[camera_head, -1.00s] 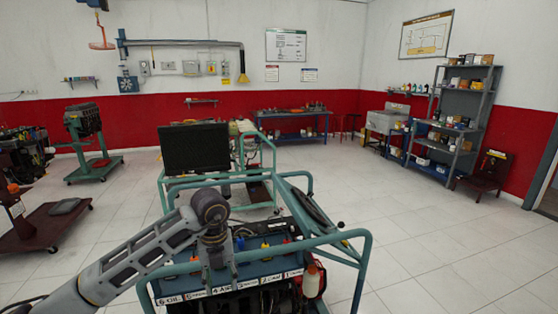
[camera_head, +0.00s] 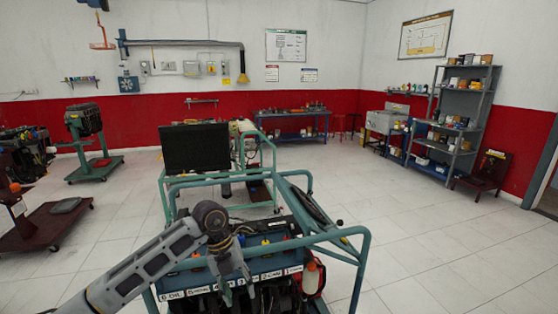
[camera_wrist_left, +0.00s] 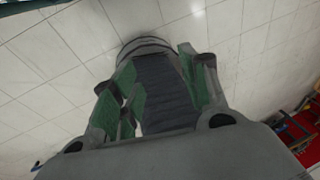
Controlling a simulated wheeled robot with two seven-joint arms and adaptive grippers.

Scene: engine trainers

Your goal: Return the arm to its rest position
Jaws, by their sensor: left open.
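My left arm comes in from the lower left of the head view and bends down at a dark joint. My left gripper (camera_head: 237,284) hangs below that joint, in front of the labelled panel of the teal-framed engine trainer (camera_head: 270,265). In the left wrist view the gripper (camera_wrist_left: 160,75) has its green-lined fingers spread, with pale floor tiles beyond them. I see nothing held between them. My right gripper is not in view.
An engine on a green stand (camera_head: 85,125) is at the left. Shelves (camera_head: 455,120) and a blue workbench (camera_head: 293,115) line the back. The floor at right is clear.

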